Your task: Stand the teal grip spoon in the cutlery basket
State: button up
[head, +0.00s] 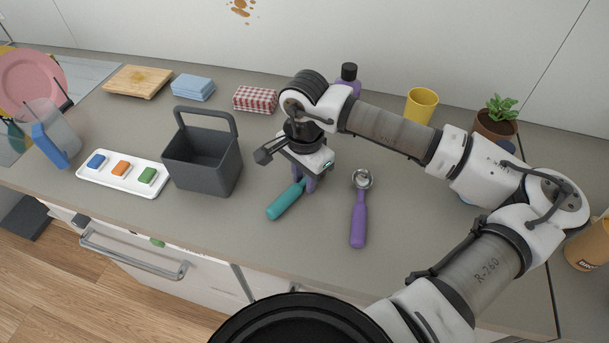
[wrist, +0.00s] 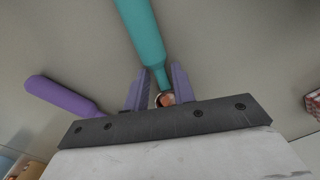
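The teal grip spoon (head: 286,201) lies on the counter below my gripper (head: 308,187). Its teal handle (wrist: 143,35) points away from the palm in the wrist view. Its narrow neck and metal end lie between my two purple fingers, seen at my gripper (wrist: 160,80) in the wrist view. The fingers stand apart on either side of it, and I see no clear grip. The spoon's bowl is mostly hidden by my gripper. The dark grey cutlery basket (head: 202,177), with a raised handle, stands upright on the counter left of my gripper and looks empty.
A purple-handled scoop (head: 358,222) lies just right of the teal spoon. A white tray (head: 122,182) with coloured blocks is left of the basket. The counter's front edge is close.

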jog(key=o, duration=0.3)
jog(key=shift+r, duration=0.1)
jog(key=shift+r+p, duration=0.2)
jog(key=shift+p, duration=0.15)
jog(key=shift+r+b, duration=0.3)
jog(key=shift+b, duration=0.1)
notch_tip(320, 180, up, 11)
jog(key=b, duration=0.3)
jog(key=shift+r, duration=0.15)
